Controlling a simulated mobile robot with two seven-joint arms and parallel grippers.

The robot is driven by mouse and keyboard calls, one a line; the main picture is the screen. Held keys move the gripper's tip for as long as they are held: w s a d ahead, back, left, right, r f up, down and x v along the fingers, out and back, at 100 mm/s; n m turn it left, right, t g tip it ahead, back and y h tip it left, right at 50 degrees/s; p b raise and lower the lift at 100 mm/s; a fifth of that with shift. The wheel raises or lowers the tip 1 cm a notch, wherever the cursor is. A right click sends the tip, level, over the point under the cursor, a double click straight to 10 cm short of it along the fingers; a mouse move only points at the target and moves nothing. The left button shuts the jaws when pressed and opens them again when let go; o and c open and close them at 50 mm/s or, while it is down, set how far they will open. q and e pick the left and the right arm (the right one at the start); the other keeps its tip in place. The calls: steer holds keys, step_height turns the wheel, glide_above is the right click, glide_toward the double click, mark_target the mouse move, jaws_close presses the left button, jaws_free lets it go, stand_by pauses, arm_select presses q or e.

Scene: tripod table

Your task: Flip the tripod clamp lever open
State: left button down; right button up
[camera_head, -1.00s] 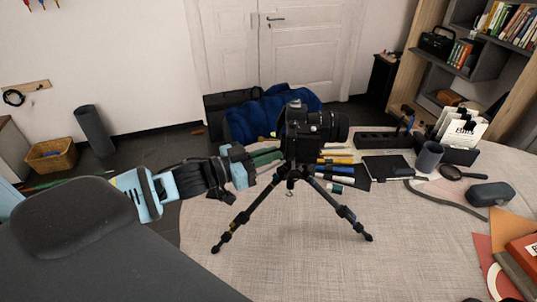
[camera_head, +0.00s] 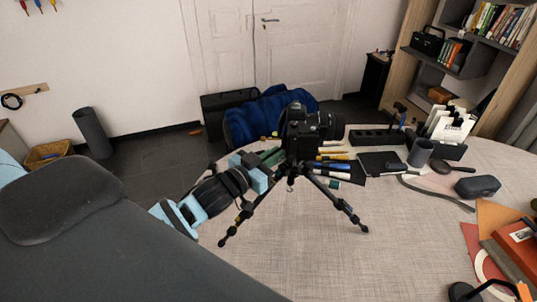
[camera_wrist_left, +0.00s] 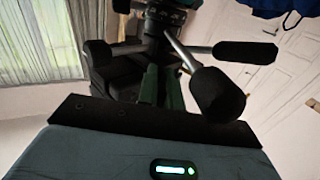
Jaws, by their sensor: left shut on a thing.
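The black tripod (camera_head: 291,180) stands on the table with its legs spread. A black camera (camera_head: 300,130) is mounted on its head. My left gripper (camera_head: 268,166) is at the left side of the tripod head. In the left wrist view its dark green fingers (camera_wrist_left: 162,86) are close together, shut on the clamp lever just below the camera mount; the lever itself is mostly hidden between them. A black knob (camera_wrist_left: 218,94) on a metal rod and a black handle (camera_wrist_left: 246,52) stick out to the right of the fingers. My right gripper is not in view.
Pens (camera_head: 335,165), a black pad (camera_head: 380,162), a dark cup (camera_head: 420,152) and a glasses case (camera_head: 478,186) lie right of the tripod. A chair with blue cloth (camera_head: 265,113) stands behind. The front of the table (camera_head: 330,265) is clear.

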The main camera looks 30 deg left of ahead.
arm_select(q)
steer(key=n+y, duration=0.1)
steer(key=y, duration=0.1)
steer(key=d+n+y, duration=0.1)
steer(key=n+y, duration=0.1)
steer(key=y, duration=0.1)
steer(key=shift+t, duration=0.3)
steer(key=shift+n+y, duration=0.4)
steer(key=shift+y, duration=0.1)
steer(key=c, duration=1.6)
jaws_free()
steer(key=shift+o, duration=0.2)
steer(key=shift+s, duration=0.15)
